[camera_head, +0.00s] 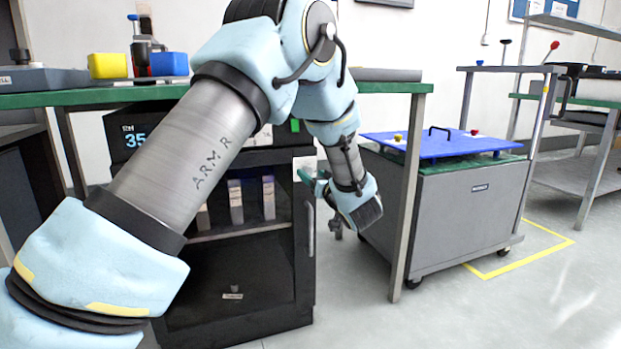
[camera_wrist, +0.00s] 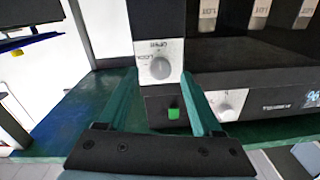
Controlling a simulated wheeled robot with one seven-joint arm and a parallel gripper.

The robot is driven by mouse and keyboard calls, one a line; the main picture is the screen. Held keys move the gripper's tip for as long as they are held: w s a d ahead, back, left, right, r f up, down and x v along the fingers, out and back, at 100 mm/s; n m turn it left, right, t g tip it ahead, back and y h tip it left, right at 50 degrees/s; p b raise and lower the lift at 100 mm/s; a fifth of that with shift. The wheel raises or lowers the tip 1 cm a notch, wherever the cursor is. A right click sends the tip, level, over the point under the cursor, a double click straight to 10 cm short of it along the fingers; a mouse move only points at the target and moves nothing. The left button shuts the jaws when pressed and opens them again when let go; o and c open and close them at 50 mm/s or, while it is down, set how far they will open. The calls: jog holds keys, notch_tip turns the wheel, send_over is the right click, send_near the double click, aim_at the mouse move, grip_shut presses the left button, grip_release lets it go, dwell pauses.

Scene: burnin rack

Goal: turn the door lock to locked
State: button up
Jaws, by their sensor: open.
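The door lock is a pale round knob (camera_wrist: 160,68) on a white plate with small lettering, in the wrist view. The knob's turned position is hard to read. The plate (camera_head: 305,163) shows in the head view at the cabinet's right front edge, partly behind my gripper. My gripper (camera_wrist: 158,76) is open, its two teal fingers reaching either side of the knob; I cannot tell whether they touch it. In the head view my gripper (camera_head: 312,182) is small and partly hidden by my wrist. The dark cabinet door (camera_head: 225,275) with a vertical handle (camera_head: 310,232) looks shut.
A green light (camera_wrist: 173,113) sits near the lock, and a second white knob (camera_wrist: 226,104) is to its right in the wrist view. A green-edged bench (camera_head: 410,88) stands above the cabinet. A grey cart (camera_head: 450,215) with a blue lid is to the right.

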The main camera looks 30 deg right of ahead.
aim_at(307, 170)
jog(key=shift+w+d, duration=0.1)
jog(key=shift+w, duration=1.05)
grip_shut()
